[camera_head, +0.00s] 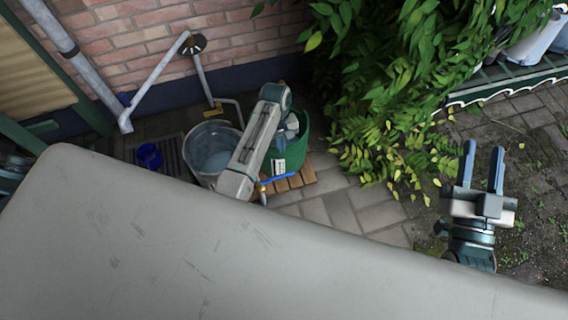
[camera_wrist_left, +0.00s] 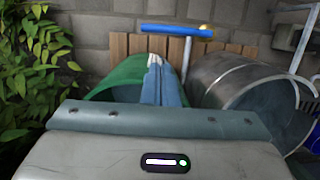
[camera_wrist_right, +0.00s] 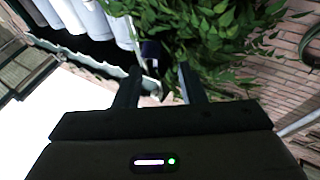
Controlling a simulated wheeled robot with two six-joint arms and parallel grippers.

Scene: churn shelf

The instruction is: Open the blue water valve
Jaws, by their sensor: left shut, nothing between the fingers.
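The blue valve handle (camera_head: 279,179) is a bar with a yellow piece (camera_head: 262,187) at its left end, near the wooden slats. In the left wrist view the handle (camera_wrist_left: 172,30) lies crosswise to the thin pipe (camera_wrist_left: 188,58) under its yellow end. My left gripper (camera_wrist_left: 155,62) is shut and empty, its fingers over the green bucket and apart from the handle. In the head view my left arm reaches over the buckets, and its fingers are hard to make out. My right gripper (camera_head: 482,163) is open and empty over the ground at the right.
A green bucket (camera_head: 299,150) and a metal bucket (camera_head: 194,166) stand close to my left arm. A small blue pot (camera_head: 149,156) sits to their left. A leafy bush (camera_head: 385,80) is between my arms. The paving (camera_head: 345,210) is clear.

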